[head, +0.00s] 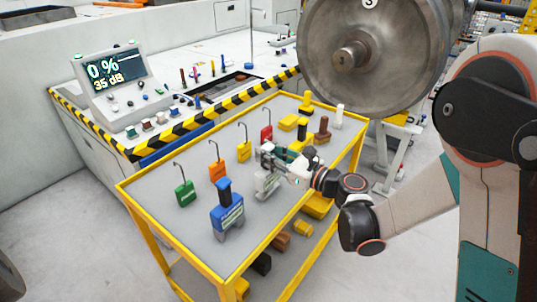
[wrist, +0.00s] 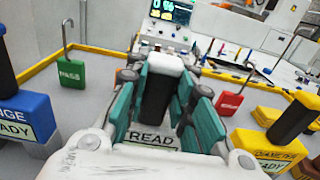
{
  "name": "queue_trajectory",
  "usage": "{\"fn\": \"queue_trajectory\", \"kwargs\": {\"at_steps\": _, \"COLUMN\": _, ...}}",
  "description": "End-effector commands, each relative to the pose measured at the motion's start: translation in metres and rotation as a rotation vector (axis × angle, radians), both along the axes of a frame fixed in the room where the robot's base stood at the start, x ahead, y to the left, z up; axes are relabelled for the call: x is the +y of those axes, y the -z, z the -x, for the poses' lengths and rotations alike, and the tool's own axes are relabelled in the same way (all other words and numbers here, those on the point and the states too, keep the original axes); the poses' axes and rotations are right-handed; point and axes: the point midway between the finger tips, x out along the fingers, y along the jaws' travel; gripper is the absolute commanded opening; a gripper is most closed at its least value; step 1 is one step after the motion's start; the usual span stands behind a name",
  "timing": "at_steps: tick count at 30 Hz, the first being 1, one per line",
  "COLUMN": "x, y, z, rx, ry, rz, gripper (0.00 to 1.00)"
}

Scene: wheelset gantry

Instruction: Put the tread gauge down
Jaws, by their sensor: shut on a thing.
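The tread gauge has a pale body (head: 266,186) and a dark handle with a white top (wrist: 160,88). My gripper (head: 277,158) is over the middle of the grey cart top (head: 180,225). In the wrist view its teal fingers (wrist: 163,95) are shut on the handle from both sides. The gauge looks upright. Its base is low over the cart top; I cannot tell whether it touches.
A blue gauge (head: 227,215) stands to the left, and a yellow gauge (wrist: 268,150) marked DIAMETER is at the wrist view's right. Green (head: 185,193), orange (head: 216,170), yellow (head: 244,151) and red (head: 266,132) hooked tags line the back. A wheelset (head: 350,90) hangs above the far end.

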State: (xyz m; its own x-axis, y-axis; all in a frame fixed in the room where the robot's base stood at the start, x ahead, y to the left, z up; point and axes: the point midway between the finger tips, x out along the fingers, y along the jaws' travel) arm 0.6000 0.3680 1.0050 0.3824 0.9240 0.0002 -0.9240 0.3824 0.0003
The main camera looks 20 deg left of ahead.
Motion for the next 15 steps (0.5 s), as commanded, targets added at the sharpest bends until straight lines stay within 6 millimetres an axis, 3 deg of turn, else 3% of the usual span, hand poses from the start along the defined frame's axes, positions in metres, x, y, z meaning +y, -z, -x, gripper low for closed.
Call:
{"fn": "queue_trajectory", "kwargs": {"at_steps": 1, "x": 0.0000, "y": 0.0022, "z": 0.0000, "rx": 0.000, "ry": 0.000, "rz": 0.000, "gripper": 0.24}}
{"fn": "queue_trajectory", "kwargs": {"at_steps": 3, "x": 0.0000, "y": 0.0013, "z": 0.0000, "rx": 0.000, "ry": 0.000, "rz": 0.000, "gripper": 0.40}}
{"fn": "queue_trajectory", "kwargs": {"at_steps": 4, "x": 0.0000, "y": 0.0012, "z": 0.0000, "rx": 0.000, "ry": 0.000, "rz": 0.000, "gripper": 0.42}}
{"fn": "queue_trajectory", "kwargs": {"at_steps": 15, "x": 0.0000, "y": -0.0016, "z": 0.0001, "rx": 0.000, "ry": 0.000, "rz": 0.000, "gripper": 0.42}}
